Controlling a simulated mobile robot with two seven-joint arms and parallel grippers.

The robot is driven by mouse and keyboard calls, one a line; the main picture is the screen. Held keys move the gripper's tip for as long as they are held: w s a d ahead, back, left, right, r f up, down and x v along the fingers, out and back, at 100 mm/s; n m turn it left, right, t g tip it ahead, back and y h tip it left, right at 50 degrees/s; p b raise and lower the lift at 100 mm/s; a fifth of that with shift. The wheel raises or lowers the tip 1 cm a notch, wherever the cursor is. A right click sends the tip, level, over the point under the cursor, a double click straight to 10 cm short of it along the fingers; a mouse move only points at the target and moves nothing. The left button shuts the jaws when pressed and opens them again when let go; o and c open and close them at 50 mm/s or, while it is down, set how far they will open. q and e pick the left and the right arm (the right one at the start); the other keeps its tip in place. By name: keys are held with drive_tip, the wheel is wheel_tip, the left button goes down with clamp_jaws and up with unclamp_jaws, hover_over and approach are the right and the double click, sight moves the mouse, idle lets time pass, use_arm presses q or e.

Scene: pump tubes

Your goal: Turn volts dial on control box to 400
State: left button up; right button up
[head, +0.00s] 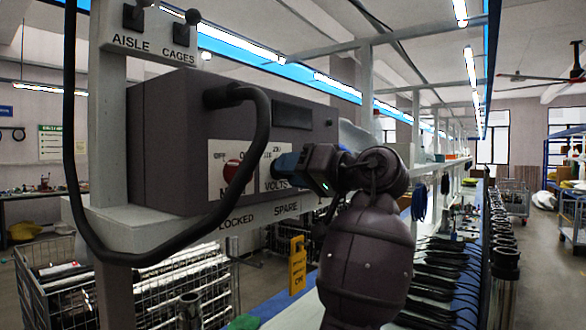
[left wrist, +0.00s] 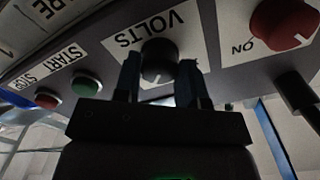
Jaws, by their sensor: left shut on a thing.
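The control box (head: 170,140) is a dark grey box on a white shelf frame. Its volts dial (left wrist: 159,60) is a dark round knob on a white plate marked VOLTS, seen upside down in the left wrist view. My left gripper (head: 282,166) is at the volts plate in the head view and covers the dial there. In the left wrist view my left gripper (left wrist: 160,82) has its two fingers on either side of the dial, shut on it. The scale numbers are mostly covered, and I cannot read the dial's setting. My right gripper is not in view.
A red knob (head: 232,170) marked ON sits beside the volts plate. In the left wrist view a green button (left wrist: 85,87) and a red button (left wrist: 47,101) sit on the other side. A thick black cable (head: 262,130) loops in front of the box.

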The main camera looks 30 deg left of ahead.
use_arm(q)
drive_tip(key=o, duration=0.9)
drive_tip(key=d, duration=0.3)
drive_tip(key=s+d+b, duration=0.1)
drive_tip(key=d, duration=0.6)
drive_tip(key=shift+s+d+b, duration=0.25)
drive_tip(key=shift+d+b, duration=0.1)
drive_tip(key=shift+d, duration=0.05)
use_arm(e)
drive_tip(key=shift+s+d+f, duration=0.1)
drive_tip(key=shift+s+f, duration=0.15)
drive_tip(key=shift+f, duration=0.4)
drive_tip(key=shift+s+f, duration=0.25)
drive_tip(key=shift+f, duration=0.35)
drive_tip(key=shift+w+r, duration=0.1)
